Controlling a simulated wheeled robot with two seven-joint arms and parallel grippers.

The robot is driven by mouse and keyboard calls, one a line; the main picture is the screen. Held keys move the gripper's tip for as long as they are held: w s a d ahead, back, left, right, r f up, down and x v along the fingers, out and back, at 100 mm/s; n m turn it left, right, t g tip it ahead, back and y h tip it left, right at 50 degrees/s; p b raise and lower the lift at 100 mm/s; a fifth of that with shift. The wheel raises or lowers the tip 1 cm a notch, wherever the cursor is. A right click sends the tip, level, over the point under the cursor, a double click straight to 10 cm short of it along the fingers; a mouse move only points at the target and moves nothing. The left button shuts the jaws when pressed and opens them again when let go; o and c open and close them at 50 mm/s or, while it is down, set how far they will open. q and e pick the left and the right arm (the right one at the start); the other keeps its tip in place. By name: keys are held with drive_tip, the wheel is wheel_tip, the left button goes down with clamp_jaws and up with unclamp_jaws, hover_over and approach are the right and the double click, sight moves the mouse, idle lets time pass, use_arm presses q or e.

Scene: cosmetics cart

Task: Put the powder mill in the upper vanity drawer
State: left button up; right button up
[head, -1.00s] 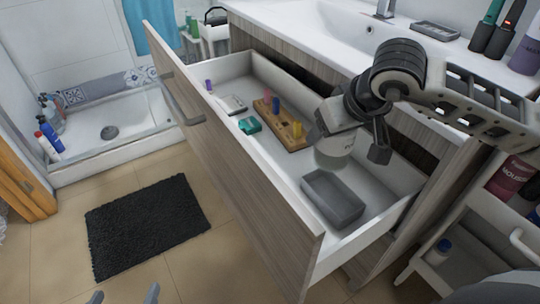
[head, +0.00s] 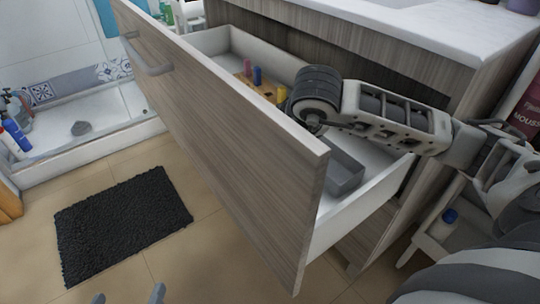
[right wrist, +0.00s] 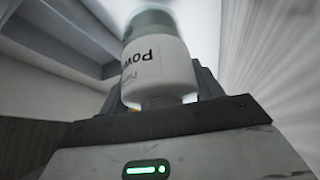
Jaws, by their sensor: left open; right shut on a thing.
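The powder mill (right wrist: 158,65) shows in the right wrist view as a white cylinder with dark lettering and a grey-green end. My right gripper (right wrist: 160,98) is shut on it. In the head view my right arm reaches down into the open upper vanity drawer (head: 230,140), and its wrist hides the gripper and the mill. I cannot tell whether the mill touches the drawer floor. My left gripper (head: 128,297) is open and empty; only its fingertips show at the bottom edge, over the tiled floor.
In the drawer are a grey tray (head: 344,172) beside my right wrist and a wooden block with coloured pegs (head: 257,76), partly hidden. The tall drawer front stands left of my right arm. The vanity body (head: 400,55) is behind it. A black mat (head: 120,225) lies on the floor.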

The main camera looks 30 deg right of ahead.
drive_tip(key=shift+f, duration=0.9)
wheel_tip(320, 180, down, 3)
drive_tip(key=shift+f+b, duration=0.1)
drive_tip(key=shift+b, duration=0.55)
drive_tip(key=shift+f, duration=0.3)
use_arm(q)
drive_tip(key=shift+d+r+t, duration=0.2)
drive_tip(key=shift+r+t, duration=0.2)
drive_tip(key=shift+r, duration=0.1)
use_arm(e)
drive_tip(key=shift+r, duration=0.1)
drive_tip(key=shift+f+b, duration=0.25)
drive_tip(key=shift+b, duration=0.05)
drive_tip(key=o, duration=1.1)
use_arm(q)
drive_tip(key=shift+h, duration=0.3)
use_arm(e)
drive_tip(key=shift+o, duration=0.6)
